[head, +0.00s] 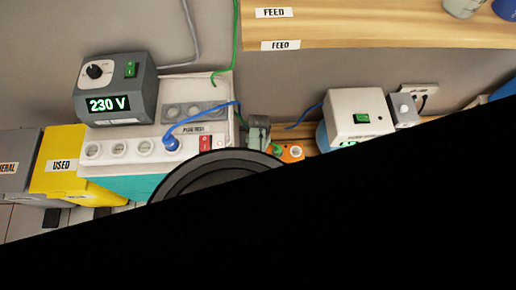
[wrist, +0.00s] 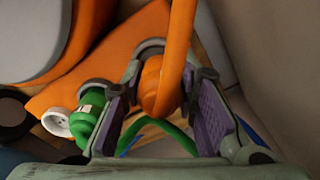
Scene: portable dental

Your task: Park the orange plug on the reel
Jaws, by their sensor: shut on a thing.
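My gripper (wrist: 163,108) shows in the wrist view with its purple pads on either side of the orange plug (wrist: 158,88), and it is shut on that plug. The plug's thick orange cable (wrist: 182,30) runs up out of the picture. The orange reel (wrist: 95,62) fills the upper left, with its grey drum (wrist: 30,30). A green plug (wrist: 88,112) sits at the left finger, beside a white round socket (wrist: 57,122). In the head view my gripper (head: 258,128) is small, beside the orange reel (head: 293,153); the held plug cannot be made out there.
A white socket unit (head: 118,147) with a blue plug (head: 171,143) stands at left under a 230 V box (head: 118,90). A white device (head: 358,115) stands at right. A wooden shelf (head: 380,25) is above. A black area hides the lower head view.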

